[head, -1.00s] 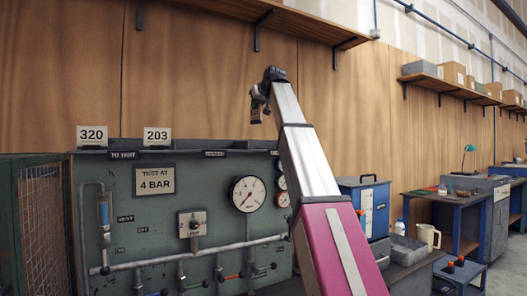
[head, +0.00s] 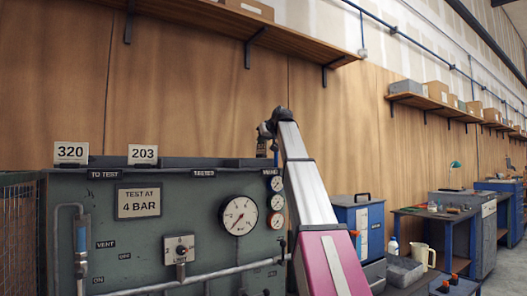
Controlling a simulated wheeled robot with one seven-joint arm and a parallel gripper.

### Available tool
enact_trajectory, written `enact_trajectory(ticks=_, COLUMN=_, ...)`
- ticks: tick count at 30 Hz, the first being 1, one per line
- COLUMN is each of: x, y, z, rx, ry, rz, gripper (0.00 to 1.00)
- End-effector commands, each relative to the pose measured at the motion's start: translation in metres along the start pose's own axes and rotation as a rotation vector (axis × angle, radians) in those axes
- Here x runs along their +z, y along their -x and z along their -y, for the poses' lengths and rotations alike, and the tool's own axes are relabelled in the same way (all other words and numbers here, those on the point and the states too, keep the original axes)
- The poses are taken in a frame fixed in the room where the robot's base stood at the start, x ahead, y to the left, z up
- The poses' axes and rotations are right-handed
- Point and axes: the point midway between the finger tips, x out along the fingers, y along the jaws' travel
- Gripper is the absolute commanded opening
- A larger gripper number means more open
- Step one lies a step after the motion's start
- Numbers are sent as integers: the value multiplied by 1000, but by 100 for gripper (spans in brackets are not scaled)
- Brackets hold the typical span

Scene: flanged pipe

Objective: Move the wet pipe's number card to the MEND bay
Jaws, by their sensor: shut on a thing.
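My gripper (head: 263,146) is above the right end of the green test panel (head: 140,225), over the bay whose partly hidden label (head: 275,172) seems to read MEND. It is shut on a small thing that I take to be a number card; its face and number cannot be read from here. Card 320 (head: 71,153) and card 203 (head: 142,154) stand upright on the panel's top at the left, around the TO TEST label (head: 103,174). The TESTED bay (head: 203,173) in the middle shows no card. No wet pipe can be made out.
The panel face carries a TEST AT 4 BAR sign (head: 139,202), a large gauge (head: 239,215) and pipework. A wooden shelf (head: 225,22) runs along the wall above. A blue box (head: 358,222) and a cream jug (head: 422,257) are at the right.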

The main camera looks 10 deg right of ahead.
Motion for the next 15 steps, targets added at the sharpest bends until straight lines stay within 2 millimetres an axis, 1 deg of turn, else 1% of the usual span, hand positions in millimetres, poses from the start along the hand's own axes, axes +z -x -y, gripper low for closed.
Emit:
enact_trajectory(ticks=3, x=3, y=-2, z=-6, rx=-1, ry=0, rz=-1, gripper=0)
enact_trajectory(ticks=6, x=8, y=-4, z=-7, rx=-1, ry=0, rz=-1, gripper=0)
enact_trajectory(ticks=8, x=14, y=-7, z=-6, rx=-1, ry=-1, rz=-1, gripper=0)
enact_trajectory(ticks=12, x=33, y=-17, z=-6, rx=-1, ry=-1, rz=0, gripper=0)
enact_trajectory(ticks=15, x=39, y=-20, z=-6, rx=-1, ry=0, rz=-1, gripper=0)
